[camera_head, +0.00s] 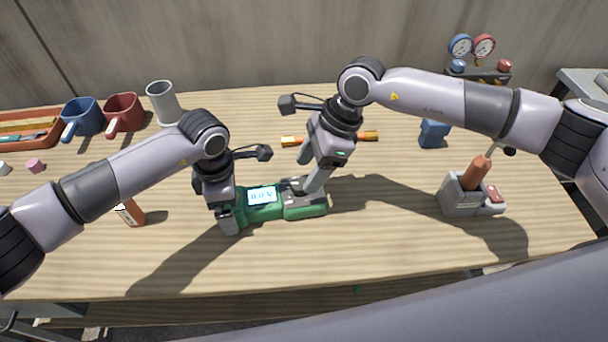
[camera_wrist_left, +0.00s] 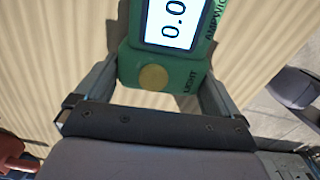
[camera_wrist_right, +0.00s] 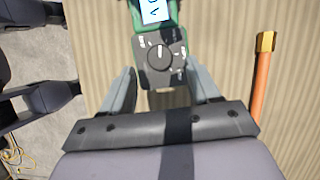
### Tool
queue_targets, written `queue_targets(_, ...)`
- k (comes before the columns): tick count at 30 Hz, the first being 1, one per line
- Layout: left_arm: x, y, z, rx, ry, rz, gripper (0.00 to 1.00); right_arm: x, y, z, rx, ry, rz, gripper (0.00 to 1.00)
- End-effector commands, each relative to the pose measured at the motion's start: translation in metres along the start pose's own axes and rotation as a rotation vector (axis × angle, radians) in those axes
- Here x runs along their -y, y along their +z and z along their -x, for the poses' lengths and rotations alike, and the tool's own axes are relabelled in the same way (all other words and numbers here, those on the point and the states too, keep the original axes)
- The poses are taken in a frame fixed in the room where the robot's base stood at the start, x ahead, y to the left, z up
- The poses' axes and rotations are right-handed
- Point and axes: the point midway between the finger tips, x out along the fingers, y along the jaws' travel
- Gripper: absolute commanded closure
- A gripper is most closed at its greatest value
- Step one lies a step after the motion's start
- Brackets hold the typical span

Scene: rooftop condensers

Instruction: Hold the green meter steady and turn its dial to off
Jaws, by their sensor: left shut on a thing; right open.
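The green meter (camera_head: 264,212) lies on the wooden table with its lit screen reading 0.0 V. My left gripper (camera_head: 228,220) is shut on the meter's left end; the left wrist view shows its fingers on both sides of the green body (camera_wrist_left: 185,78), by the LIGHT button. The round black dial (camera_wrist_right: 160,57) sits on a dark grey panel at the meter's other end. In the head view my right gripper (camera_head: 312,190) partly hides the dial.
An orange tool with brass ends (camera_head: 370,135) lies behind the meter. A soldering-iron-like stand (camera_head: 460,198) and a blue block (camera_head: 434,133) are at right. Mugs (camera_head: 124,112), a grey cup (camera_head: 163,103) and a tray (camera_head: 50,128) stand at back left. The front table is clear.

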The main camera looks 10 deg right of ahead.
Motion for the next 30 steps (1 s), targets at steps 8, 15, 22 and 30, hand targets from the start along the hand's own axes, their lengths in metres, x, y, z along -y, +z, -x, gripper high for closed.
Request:
queue_targets(8,0.0,0.001,0.001,0.002,0.001,0.0,0.54,0.0,0.0,-0.03,0.0,0.0,0.001,0.39)
queue_targets(15,0.0,0.001,0.001,0.002,0.001,0.0,0.54,0.0,0.0,-0.032,0.0,-0.001,0.001,0.39)
queue_targets(22,0.0,0.001,0.001,0.002,0.001,0.0,0.54,0.0,0.0,-0.032,0.0,-0.001,0.001,0.88)
queue_targets(30,0.0,0.001,0.001,0.002,0.001,0.0,0.54,0.001,0.0,-0.032,0.0,0.003,0.011,0.95)
